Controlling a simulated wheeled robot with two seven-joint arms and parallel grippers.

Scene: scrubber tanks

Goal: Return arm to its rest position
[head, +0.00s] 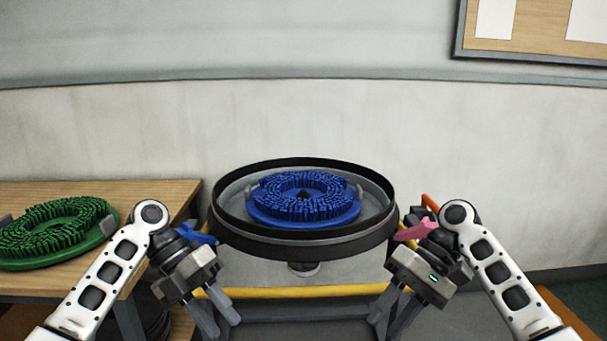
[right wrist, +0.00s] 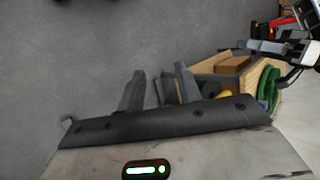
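My left gripper (head: 223,324) hangs low in the head view, left of the round tub, with its fingers pointing down and apart. Nothing is between them. My right gripper (head: 389,320) mirrors it on the right, fingers down; in the right wrist view its two fingers (right wrist: 160,88) stand apart with nothing held. Both arms are bent at the sides, clear of the tub. A blue bristled disc brush (head: 305,217) lies bristles up in the black-rimmed round tub (head: 303,240) between the grippers.
A green disc brush (head: 57,230) lies on the wooden table (head: 160,191) at left. A yellow bar (head: 300,291) runs below the tub. A notice board (head: 540,28) hangs on the back wall. Grey floor (right wrist: 70,60) is open at left in the right wrist view.

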